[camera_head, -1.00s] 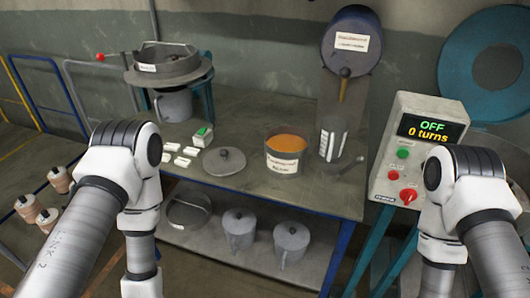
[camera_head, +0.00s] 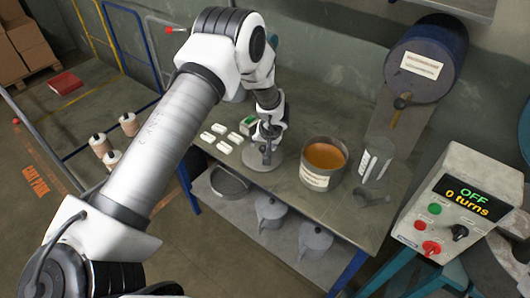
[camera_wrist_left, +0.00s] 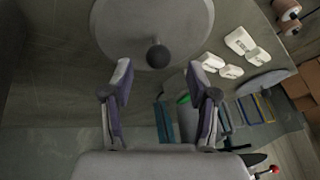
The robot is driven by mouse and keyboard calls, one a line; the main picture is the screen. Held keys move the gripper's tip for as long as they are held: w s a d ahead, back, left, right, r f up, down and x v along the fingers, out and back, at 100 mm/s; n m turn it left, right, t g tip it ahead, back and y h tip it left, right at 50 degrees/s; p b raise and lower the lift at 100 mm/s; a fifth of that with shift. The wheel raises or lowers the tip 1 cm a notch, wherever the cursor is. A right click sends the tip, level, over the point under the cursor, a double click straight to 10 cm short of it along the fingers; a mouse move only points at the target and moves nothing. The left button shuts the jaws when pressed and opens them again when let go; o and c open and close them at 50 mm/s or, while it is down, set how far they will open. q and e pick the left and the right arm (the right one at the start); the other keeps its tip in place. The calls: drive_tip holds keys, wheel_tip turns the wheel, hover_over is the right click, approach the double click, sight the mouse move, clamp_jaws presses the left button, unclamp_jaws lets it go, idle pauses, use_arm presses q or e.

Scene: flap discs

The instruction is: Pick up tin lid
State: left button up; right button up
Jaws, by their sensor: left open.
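The tin lid (camera_head: 257,157) is a flat grey disc with a dark round knob, lying on the metal bench top. It also shows in the left wrist view, with its rim (camera_wrist_left: 190,25) and the knob (camera_wrist_left: 158,56) just beyond the fingertips. My left gripper (camera_head: 266,146) is over the lid and hides part of it. In the left wrist view the fingers (camera_wrist_left: 158,82) are open and apart, with the knob roughly centred ahead of the gap; nothing is held. My right gripper is not in view.
A tin with orange contents (camera_head: 324,158) stands right of the lid. A measuring cup (camera_head: 375,160) and scoop (camera_head: 372,195) are further right.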

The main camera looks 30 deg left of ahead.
sight(263, 147)
use_arm(q)
drive_tip(key=x, duration=0.3)
drive_tip(key=shift+w+d+f, duration=0.1)
drive_tip(key=shift+c, duration=1)
clamp_jaws()
